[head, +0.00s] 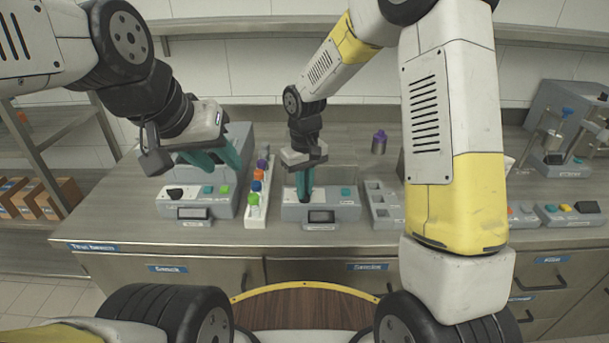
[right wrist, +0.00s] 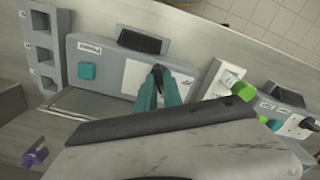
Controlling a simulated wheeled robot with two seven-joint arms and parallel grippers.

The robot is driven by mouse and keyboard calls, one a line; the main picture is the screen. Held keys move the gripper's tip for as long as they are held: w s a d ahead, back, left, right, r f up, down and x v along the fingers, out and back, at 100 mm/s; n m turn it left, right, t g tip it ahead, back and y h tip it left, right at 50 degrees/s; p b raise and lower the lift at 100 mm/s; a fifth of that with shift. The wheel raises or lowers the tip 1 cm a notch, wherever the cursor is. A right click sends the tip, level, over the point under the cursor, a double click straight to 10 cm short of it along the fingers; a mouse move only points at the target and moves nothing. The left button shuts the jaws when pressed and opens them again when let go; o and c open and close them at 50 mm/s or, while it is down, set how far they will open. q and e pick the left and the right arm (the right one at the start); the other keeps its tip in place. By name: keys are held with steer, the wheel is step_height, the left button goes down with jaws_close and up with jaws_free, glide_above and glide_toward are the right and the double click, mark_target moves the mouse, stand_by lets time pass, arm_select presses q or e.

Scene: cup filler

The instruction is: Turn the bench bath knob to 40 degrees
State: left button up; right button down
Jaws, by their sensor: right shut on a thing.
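A grey bench unit (head: 350,211) with a dark display (head: 321,216) and a teal button (head: 345,191) stands at the middle of the bench. I cannot read its label. My right gripper (head: 304,198) points down at the left part of this unit. In the right wrist view its teal fingers (right wrist: 160,84) are shut on a small black knob (right wrist: 158,69) on a pale panel (right wrist: 135,80). The fingers hide most of the knob, and its angle cannot be told. The display's reading is not legible. My left gripper (head: 222,166) is open and empty above the left unit.
A similar left unit (head: 220,210) has a black knob (head: 175,193) and teal and green buttons. A white rack (head: 251,219) of coloured-cap tubes stands between the units. A grey slotted block (head: 384,212) is to the right. A purple-capped bottle (head: 379,142) stands behind.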

steer(key=c, duration=1.5)
jaws_free()
steer(key=shift+r, duration=0.15)
step_height(320, 180, up, 8)
steer(key=shift+f, duration=0.2)
